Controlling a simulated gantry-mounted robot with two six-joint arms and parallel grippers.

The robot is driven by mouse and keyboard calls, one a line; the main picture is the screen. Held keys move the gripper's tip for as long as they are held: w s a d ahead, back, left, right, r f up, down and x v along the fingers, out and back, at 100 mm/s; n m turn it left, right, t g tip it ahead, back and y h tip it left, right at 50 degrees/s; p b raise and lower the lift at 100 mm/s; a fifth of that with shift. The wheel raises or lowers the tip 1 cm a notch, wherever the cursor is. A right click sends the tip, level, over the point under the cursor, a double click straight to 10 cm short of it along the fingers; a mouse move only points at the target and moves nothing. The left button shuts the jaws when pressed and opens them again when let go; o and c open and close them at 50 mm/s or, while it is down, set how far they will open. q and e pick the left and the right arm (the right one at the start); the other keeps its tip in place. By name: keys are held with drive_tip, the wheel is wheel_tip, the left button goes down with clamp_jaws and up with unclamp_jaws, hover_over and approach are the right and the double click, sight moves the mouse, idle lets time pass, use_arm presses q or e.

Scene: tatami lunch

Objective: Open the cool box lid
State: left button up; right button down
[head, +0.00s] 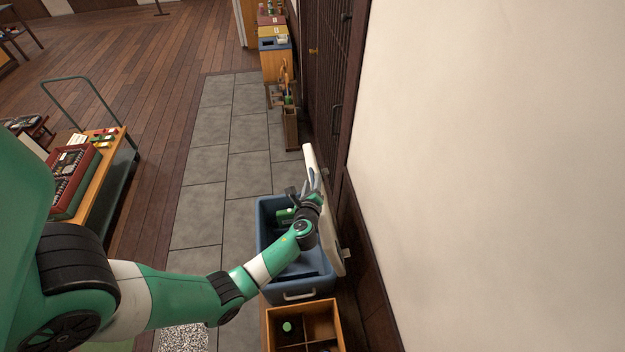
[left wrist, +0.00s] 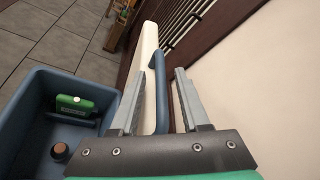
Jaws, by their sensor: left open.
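The blue cool box (head: 264,277) stands on the floor by the wall. Its white lid (head: 335,245) is raised and stands roughly upright on the wall side, so the inside shows. In the left wrist view the lid (left wrist: 149,45) carries a blue handle (left wrist: 163,95). My left gripper (head: 312,182) is at the inner side of the raised lid. In the left wrist view its open fingers (left wrist: 158,72) lie on either side of the handle; contact is unclear. My arm hides part of the box interior. My right gripper is out of view.
A green item (left wrist: 76,104) and a brown-capped bottle (left wrist: 60,151) are in the box. A wooden crate (head: 272,322) stands in front of it. A cart (head: 105,180) with trays is at the left. The grey tile floor (head: 205,170) between is clear.

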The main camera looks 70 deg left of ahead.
use_arm(q)
drive_tip(key=p+v, duration=0.5)
drive_tip(key=v, duration=0.5)
drive_tip(key=shift+d, duration=0.15)
